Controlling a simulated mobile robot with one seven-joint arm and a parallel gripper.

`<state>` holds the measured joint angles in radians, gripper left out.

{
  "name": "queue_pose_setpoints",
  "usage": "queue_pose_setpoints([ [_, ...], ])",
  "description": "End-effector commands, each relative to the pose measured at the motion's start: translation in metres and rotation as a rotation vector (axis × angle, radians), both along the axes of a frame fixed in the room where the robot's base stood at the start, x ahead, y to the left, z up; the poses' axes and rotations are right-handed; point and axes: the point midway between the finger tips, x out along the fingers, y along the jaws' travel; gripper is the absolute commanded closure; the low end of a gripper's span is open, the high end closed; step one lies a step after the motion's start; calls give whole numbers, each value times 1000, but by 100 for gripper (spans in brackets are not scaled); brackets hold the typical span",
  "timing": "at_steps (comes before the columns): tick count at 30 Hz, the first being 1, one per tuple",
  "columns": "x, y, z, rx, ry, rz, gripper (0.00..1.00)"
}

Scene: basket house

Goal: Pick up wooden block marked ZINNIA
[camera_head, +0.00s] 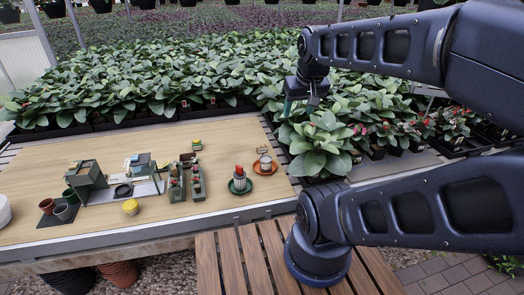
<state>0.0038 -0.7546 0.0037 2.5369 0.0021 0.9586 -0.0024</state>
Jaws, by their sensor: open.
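No lettering is legible at this size, so I cannot tell which object is the wooden block marked ZINNIA. My gripper (299,106) hangs in front of the leafy plants, up and to the right of these items. It is open, small in view, and nothing shows between its fingers.
The wooden table (120,228) also holds a green saucer (240,187) with a red-topped item, a terracotta saucer (265,170) with a cup-like item, a yellow pot (130,207), a green box (85,178) and small pots (66,212). Its front right is clear. A slatted bench (235,262) stands nearer.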

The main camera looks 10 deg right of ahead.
Motion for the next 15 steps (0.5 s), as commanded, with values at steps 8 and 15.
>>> queue_pose_setpoints([
  [8,0,0,0,0,0,0,25],
  [15,12,0,1,-1,11,2,25],
])
